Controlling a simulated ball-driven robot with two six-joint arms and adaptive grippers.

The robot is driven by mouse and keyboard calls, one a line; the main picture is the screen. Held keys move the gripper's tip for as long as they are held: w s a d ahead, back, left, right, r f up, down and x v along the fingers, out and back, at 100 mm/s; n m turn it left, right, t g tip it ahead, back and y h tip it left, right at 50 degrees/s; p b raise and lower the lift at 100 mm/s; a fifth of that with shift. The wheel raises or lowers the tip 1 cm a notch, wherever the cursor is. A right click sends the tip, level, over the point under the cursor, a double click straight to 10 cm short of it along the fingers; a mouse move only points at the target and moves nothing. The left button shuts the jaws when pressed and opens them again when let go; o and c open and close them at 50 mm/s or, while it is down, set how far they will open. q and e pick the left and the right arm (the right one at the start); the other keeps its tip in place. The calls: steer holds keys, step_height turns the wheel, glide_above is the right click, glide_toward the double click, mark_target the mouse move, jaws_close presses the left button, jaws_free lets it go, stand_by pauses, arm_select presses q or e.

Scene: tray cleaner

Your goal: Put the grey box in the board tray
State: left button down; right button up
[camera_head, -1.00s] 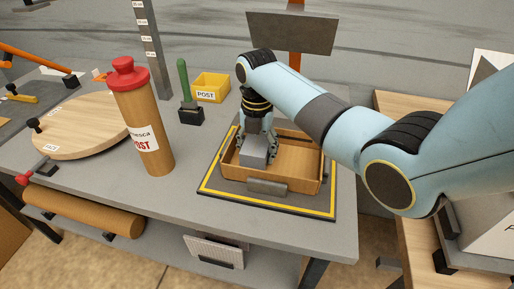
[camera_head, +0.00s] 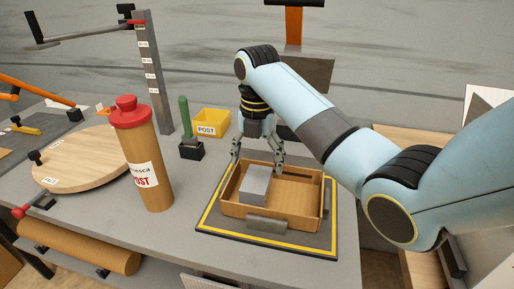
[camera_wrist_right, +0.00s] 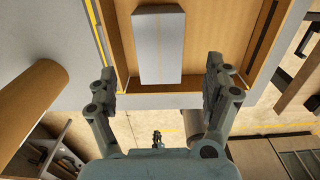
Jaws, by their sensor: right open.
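The grey box (camera_head: 255,184) rests inside the wooden board tray (camera_head: 293,212), in its left part. The tray sits on a dark mat (camera_head: 212,229) with a yellow border on the grey table. My right gripper (camera_head: 257,162) is open and empty, above the back of the tray and the box, with a finger on either side. In the right wrist view the box (camera_wrist_right: 158,46) lies ahead of the open fingertips (camera_wrist_right: 162,75), apart from them, on the floor of the tray (camera_wrist_right: 210,22). My left gripper is not in view.
A brown tube (camera_head: 150,180) with a red cap stands upright left of the tray. A round wooden board (camera_head: 80,157) lies at the left.

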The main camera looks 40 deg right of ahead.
mark_target(257, 178)
steer(key=shift+r, duration=1.9)
steer(key=shift+f, duration=0.1)
